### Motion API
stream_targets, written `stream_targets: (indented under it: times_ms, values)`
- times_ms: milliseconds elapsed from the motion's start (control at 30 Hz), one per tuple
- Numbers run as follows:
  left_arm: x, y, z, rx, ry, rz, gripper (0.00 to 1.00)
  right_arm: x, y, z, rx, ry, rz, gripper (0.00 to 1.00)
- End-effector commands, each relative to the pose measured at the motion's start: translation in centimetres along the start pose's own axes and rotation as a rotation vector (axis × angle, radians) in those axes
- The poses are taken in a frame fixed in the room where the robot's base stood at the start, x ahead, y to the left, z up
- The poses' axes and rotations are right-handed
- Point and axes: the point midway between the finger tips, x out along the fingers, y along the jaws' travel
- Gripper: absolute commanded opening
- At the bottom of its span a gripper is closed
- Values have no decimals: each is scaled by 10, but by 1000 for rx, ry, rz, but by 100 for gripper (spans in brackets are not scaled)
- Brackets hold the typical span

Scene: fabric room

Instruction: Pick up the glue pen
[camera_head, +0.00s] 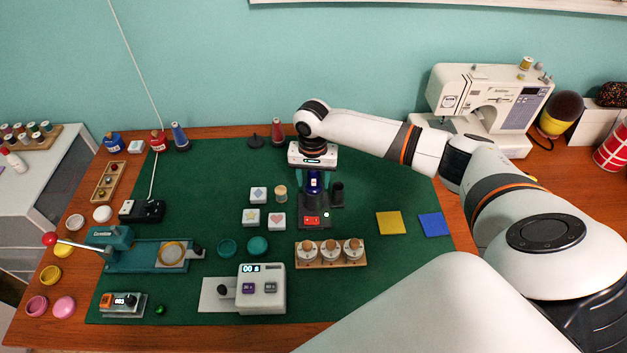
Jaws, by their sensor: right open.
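What looks like the glue pen (314,183) is a dark blue upright piece at the back of a small black stand. The stand (315,215) has a red switch and a green light on its front. My right gripper (313,172) points down directly over the blue piece, with its white palm just above it. The jaws are open; the fingers are dark and hard to separate from the blue piece, so I cannot tell whether they touch it. The palm hides the upper part of the piece. My left gripper is out of view.
A black cup (338,188) stands close to the right of the stand. White stamped blocks (277,221) and a small jar (281,193) are to the left.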

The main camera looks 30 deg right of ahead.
Motion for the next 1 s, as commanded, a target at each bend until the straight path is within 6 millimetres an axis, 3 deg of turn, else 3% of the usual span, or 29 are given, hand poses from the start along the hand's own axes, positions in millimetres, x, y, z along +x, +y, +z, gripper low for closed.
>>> stream_targets:
  times_ms: [133, 400, 733, 1000]
  values:
    - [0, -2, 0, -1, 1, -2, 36, 0, 0, 0, 0, 0, 0, 50]
    - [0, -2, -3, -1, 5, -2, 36, 0, 0, 0, 0, 0, 0, 8]
    - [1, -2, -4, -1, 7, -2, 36, -8, 0, 1, 1, -2, 1, 7]
    - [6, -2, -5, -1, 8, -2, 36, -59, 0, 1, 0, -3, 4, 7]
